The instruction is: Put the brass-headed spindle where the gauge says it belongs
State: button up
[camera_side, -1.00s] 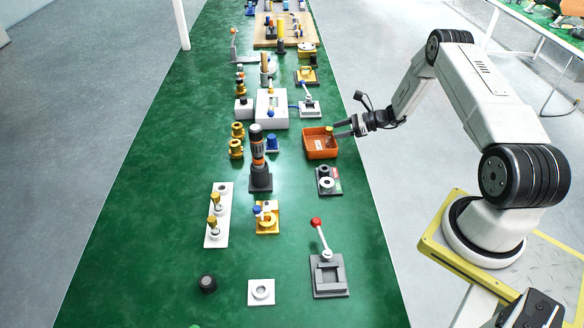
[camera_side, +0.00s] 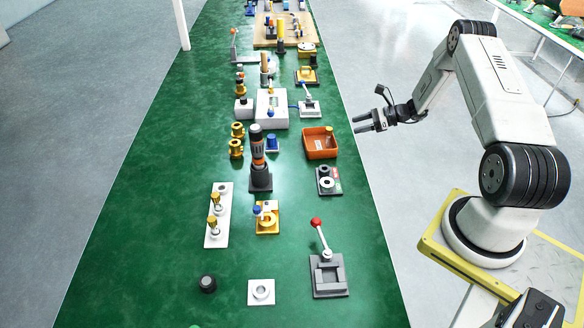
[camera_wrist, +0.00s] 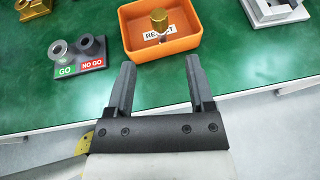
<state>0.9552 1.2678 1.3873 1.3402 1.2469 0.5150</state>
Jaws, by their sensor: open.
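The brass-headed spindle (camera_wrist: 159,20) stands in the orange bin (camera_wrist: 166,46), whose label reads as REJECT with part of it hidden by the spindle. In the side view the spindle (camera_side: 329,131) shows at the back right of the bin (camera_side: 320,154). The gauge (camera_wrist: 78,55) is a dark block with a grey ring over GO and a black ring over NO GO. The gauge (camera_side: 328,181) is in front of the bin in the side view. My gripper (camera_side: 360,122) is open and empty, beyond the table's right edge. In the wrist view its fingers (camera_wrist: 160,80) are apart, short of the bin.
A white plate (camera_side: 219,237) holds two other brass-headed pieces. A grey lever press (camera_side: 329,272) stands at the front right. A white box (camera_side: 271,108) stands left of the bin. The space around my gripper is clear.

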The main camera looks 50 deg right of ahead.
jog(key=s+a+r+n+g+h, duration=0.1)
jog(key=a+r+n+g, duration=0.4)
jog(key=a, duration=0.4)
jog(key=s+a+r+n+g+h, duration=0.1)
jog(key=a+r+n+g, duration=0.25)
jog(key=a+n, duration=0.45)
jog(key=s+a+r+n+h, duration=0.6)
jog(key=s+a+r+n, duration=0.2)
jog(key=s+a+n, duration=0.3)
jog(key=shift+s+a+n, duration=0.25)
jog(key=shift+a+n, duration=1)
jog(key=shift+n, duration=0.95)
